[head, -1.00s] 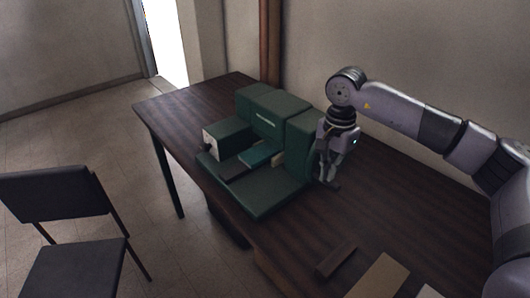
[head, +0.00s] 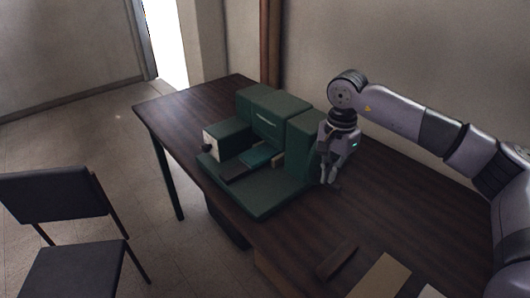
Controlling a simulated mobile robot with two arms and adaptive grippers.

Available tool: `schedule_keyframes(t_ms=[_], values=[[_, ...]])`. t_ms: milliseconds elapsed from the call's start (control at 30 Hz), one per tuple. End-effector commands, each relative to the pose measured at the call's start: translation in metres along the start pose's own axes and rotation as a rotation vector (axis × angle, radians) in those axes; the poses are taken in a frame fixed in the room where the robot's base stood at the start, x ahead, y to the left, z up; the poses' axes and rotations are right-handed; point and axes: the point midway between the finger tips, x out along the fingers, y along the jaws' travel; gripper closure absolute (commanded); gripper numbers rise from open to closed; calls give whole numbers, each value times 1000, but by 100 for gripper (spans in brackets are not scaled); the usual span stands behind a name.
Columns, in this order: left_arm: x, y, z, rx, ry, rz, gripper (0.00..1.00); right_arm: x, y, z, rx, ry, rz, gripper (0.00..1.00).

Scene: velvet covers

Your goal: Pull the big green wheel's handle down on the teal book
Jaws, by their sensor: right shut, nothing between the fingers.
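A dark green press-like machine (head: 255,200) stands on the brown table. A small teal book (head: 257,155) lies in its middle, between the green blocks. The big green wheel and its handle cannot be made out; my right gripper and the machine's right block (head: 304,148) may hide them. My right gripper (head: 331,184) points down just right of that block, close to its side. It is shut and holds nothing. Whether it touches the machine cannot be told. My left gripper is not in view.
A dark brown block (head: 336,260) and a tan board (head: 379,277) lie on the table (head: 290,235) at the front right. A dark chair (head: 62,195) stands on the floor at the left. The table's far left corner is bare.

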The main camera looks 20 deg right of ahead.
Motion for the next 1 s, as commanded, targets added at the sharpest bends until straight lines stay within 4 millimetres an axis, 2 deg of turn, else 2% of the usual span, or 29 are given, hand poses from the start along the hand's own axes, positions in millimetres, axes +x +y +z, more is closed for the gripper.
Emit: schedule_keyframes(t_ms=[33, 100, 267, 800, 1000], values=[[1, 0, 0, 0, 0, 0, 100, 7, 4, 0, 3, -1, 17, 100], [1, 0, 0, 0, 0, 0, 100, 7, 4, 0, 3, -2, 17, 100], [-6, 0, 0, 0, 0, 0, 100, -2, 3, 0, 3, -2, 17, 100], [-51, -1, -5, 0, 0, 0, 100, -72, 0, -1, 1, -1, 6, 100], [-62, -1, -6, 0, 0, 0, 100, -89, -1, -1, 0, -1, 5, 100]])
